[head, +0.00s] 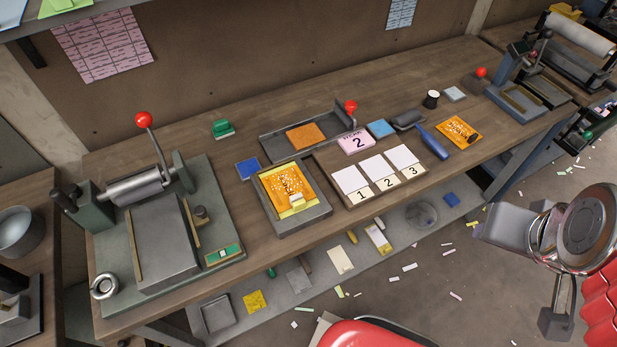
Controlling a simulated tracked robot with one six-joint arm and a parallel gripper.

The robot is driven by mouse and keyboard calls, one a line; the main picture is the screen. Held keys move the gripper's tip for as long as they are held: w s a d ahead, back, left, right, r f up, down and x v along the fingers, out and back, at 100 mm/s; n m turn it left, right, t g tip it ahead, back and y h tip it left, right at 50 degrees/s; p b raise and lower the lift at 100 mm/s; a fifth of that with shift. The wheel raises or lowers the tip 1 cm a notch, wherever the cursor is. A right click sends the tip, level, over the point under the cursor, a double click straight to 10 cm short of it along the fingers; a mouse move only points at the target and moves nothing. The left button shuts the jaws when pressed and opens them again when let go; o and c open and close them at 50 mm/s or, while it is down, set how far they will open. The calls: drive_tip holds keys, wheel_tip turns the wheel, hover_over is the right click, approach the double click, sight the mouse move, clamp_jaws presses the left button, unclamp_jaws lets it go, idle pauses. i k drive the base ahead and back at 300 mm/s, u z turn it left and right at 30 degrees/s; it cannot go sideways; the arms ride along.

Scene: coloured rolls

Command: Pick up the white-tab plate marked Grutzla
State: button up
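An orange plate (284,184) with a pale printed pattern lies in a grey tray with a yellow border on the workbench, left of the numbered cards. A small white tab (297,197) shows near its lower right. The lettering on it is too small to read, so I cannot confirm the name Grutzla. Another orange plate (458,131) with dark marks lies on the bench to the right. Metal parts of my arm show at the right edge, in front of the bench and well apart from the plates. I cannot make out its fingertips clearly.
A press with a red-knobbed lever (143,120) stands at the left. Three white cards (377,167) numbered 1, 2 and 3 lie mid-bench. A blue-handled tool (433,143) lies beside them. A lower shelf (325,238) holds loose pieces. Paper scraps litter the floor.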

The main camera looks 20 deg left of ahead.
sight(284, 186)
drive_tip(key=z, duration=0.3)
drive_tip(key=k, duration=1.65)
drive_tip(key=u, duration=0.95)
drive_tip(key=i, duration=1)
drive_tip(key=u, duration=0.1)
